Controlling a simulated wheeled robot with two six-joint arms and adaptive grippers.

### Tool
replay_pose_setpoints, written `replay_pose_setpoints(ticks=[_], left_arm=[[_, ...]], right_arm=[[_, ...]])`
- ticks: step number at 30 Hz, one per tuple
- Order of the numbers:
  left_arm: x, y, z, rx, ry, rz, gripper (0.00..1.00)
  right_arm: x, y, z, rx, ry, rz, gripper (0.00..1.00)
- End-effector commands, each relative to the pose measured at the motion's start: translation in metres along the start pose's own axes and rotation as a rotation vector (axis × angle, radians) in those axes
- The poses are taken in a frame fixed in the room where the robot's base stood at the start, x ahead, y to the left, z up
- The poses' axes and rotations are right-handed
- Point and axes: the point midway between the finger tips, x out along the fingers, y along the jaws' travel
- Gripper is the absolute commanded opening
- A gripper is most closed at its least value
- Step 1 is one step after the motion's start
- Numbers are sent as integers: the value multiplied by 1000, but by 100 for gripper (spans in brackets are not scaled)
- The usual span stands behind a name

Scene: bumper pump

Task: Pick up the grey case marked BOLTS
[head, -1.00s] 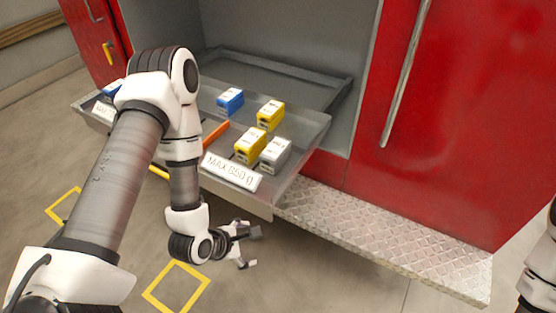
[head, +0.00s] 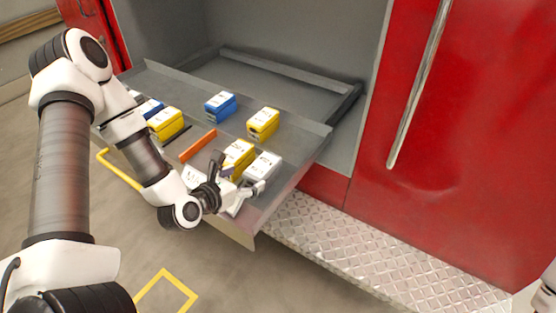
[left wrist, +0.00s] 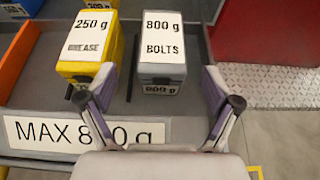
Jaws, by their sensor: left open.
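The grey case marked BOLTS (left wrist: 163,48), labelled 800 g on its white top, sits in the pulled-out drawer (head: 285,194). In the head view it is the light case (head: 264,166) near the drawer's front right corner. My left gripper (head: 240,176) is open and empty at the drawer's front. In the left wrist view its fingers (left wrist: 160,88) spread wide around the case's near end, apart from it. The left finger overlaps the yellow GREASE case (left wrist: 88,45) in that view. My right gripper is out of view.
The yellow GREASE case stands close left of the grey case. Another yellow case (head: 264,122), a blue case (head: 220,105) and an orange strip (head: 198,145) lie farther in. A MAX label plate (left wrist: 60,134) is on the drawer front. A red door (head: 460,130) stands right.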

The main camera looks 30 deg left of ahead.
Motion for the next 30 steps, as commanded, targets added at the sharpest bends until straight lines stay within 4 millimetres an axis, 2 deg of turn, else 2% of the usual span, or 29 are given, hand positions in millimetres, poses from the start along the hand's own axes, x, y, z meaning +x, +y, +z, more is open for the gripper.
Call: replay_pose_setpoints(ticks=[10, 17, 24, 26, 30], left_arm=[[36, -2, 3, 7, 2, -2, 90], [74, -4, 5, 5, 1, -2, 90], [78, -4, 4, 1, 1, -1, 90], [78, -4, 4, 1, 1, -1, 68], [78, -4, 4, 1, 2, -1, 19]], right_arm=[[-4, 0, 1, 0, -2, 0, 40], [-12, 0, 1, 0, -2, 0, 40], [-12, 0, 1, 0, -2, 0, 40], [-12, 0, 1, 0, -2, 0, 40], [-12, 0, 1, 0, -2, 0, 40]])
